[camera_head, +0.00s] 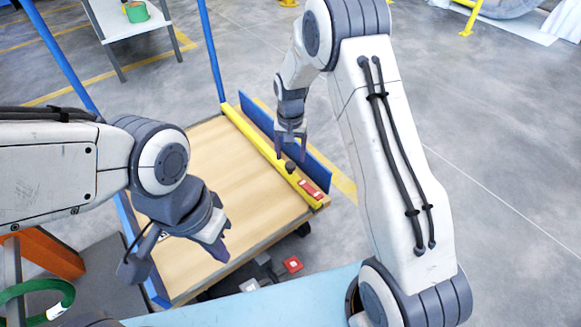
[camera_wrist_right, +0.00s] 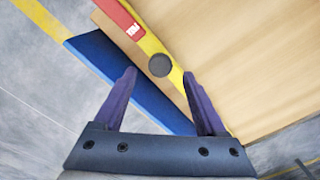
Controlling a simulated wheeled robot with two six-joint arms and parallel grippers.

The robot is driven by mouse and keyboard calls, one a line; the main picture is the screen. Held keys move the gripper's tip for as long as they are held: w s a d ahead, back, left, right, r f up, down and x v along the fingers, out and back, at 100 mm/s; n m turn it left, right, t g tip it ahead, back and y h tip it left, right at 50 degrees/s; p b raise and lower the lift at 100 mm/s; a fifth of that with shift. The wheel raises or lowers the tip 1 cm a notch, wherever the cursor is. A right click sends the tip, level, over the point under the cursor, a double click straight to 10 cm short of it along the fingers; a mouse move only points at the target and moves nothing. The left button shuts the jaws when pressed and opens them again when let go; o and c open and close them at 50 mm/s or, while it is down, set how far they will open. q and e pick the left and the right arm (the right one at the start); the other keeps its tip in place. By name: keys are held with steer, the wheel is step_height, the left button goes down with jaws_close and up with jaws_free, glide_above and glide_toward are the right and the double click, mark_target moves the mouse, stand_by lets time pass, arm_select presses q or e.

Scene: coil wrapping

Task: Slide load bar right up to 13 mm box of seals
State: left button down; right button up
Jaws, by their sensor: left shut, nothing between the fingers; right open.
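The yellow load bar (camera_head: 258,142) lies along the right edge of the wooden cart deck, beside a blue side panel. A dark round knob (camera_head: 290,167) stands on it, and a red patch with white marks (camera_head: 310,188) is at its near end. The right wrist view also shows the bar (camera_wrist_right: 178,72), the knob (camera_wrist_right: 160,65) and the red patch (camera_wrist_right: 120,18). My right gripper (camera_head: 291,152) is open over the bar, the knob appearing between and ahead of its fingertips. My left gripper (camera_head: 220,248) is shut and empty over the deck's near left.
The wooden deck (camera_head: 210,180) is mostly bare. The blue panel (camera_head: 312,162) rises along its right side, and blue posts stand at its left and far corners. A light blue surface (camera_head: 300,300) is in front. Red and white pieces (camera_head: 292,264) lie low near the cart's front.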

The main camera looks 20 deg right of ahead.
mark_target(290, 164)
steer(key=shift+f+b, duration=0.7)
steer(key=shift+f, duration=1.15)
jaws_close()
